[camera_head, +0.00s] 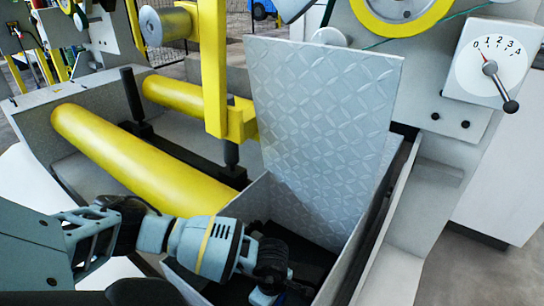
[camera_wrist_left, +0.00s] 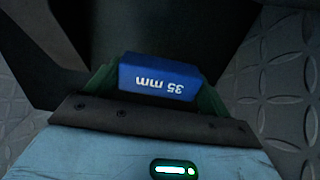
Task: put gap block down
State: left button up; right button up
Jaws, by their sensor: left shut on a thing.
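The gap block (camera_wrist_left: 157,77) is blue with "35 mm" in white, which reads upside down in the left wrist view. My left gripper (camera_wrist_left: 156,88) is shut on it, with a green finger on each side. In the head view my left arm reaches down into an open metal box, and the left gripper (camera_head: 270,291) is low inside it, near the bottom edge of the picture. Only a sliver of blue shows there. I cannot tell whether the block touches the box floor. My right gripper is not in view.
The metal box (camera_head: 368,262) has a dark floor and a raised diamond-plate lid (camera_head: 318,120). Thick yellow rollers (camera_head: 135,152) lie to its left, beside a yellow upright post (camera_head: 213,70). A dial with a lever (camera_head: 492,62) is at upper right.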

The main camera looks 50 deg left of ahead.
pick_arm(q)
notch_tip(320, 180, down, 6)
jog(key=shift+r+b, duration=0.25)
jog(key=shift+b, duration=0.85)
jog(key=shift+f, duration=0.15)
jog(key=o, duration=0.9)
jog(key=shift+o, duration=0.2)
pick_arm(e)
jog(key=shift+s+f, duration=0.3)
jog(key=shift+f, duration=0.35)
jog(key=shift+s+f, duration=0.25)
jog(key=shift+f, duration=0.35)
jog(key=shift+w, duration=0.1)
